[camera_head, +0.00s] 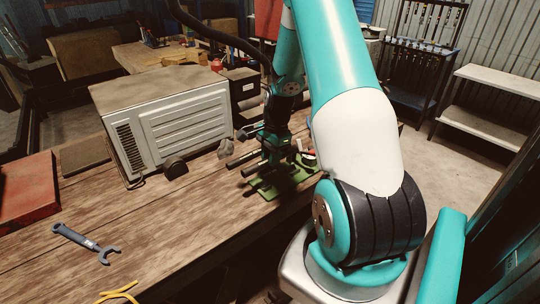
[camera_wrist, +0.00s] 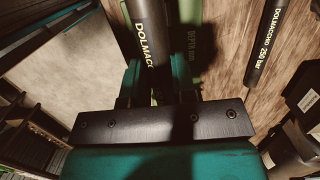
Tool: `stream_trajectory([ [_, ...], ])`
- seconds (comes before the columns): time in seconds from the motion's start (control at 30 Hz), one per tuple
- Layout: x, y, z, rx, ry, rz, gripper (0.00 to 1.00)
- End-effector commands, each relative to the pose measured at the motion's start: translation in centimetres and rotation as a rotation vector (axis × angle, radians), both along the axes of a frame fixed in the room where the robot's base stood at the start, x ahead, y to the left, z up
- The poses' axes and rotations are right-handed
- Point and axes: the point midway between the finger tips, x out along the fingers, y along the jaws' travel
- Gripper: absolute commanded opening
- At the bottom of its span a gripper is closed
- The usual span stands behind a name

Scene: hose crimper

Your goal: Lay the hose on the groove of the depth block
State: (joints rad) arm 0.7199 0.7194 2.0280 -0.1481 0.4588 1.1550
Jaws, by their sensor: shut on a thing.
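My gripper (camera_wrist: 156,82) is shut on a black hose (camera_wrist: 147,28) with white "DOLMACO…" lettering, between its teal fingers in the wrist view. The green depth block (camera_wrist: 193,62), marked "DEPTH", lies below and beside the held hose in that view. In the head view my gripper (camera_head: 275,150) hangs just above the green depth block (camera_head: 264,189) near the table's far right edge. Dark hose ends stick out to the left there. The groove is hidden, and I cannot tell whether the hose touches the block.
A second black hose (camera_wrist: 265,42), marked "250 bar", lies right of the block in the wrist view. A large grey machine (camera_head: 178,125) stands left of my gripper. A blue-grey wrench (camera_head: 87,243) lies on the wooden table (camera_head: 160,225), whose front middle is clear.

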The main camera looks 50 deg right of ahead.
Motion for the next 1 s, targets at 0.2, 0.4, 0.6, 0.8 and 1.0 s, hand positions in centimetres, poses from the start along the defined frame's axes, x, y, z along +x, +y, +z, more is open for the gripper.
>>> stream_trajectory([
  [0.2,0.0,-0.1,-2.5,0.0,0.0,-0.001,0.0],
  [0.4,-0.1,-0.2,-4.7,0.0,-0.001,-0.003,0.0],
  [0.6,-0.1,-0.2,-6.3,0.0,-0.001,-0.003,0.0],
  [0.8,-0.1,-0.2,-6.8,0.0,-0.001,-0.003,0.0],
  [1.0,-0.1,-0.2,-6.7,0.0,-0.001,-0.003,0.0],
])
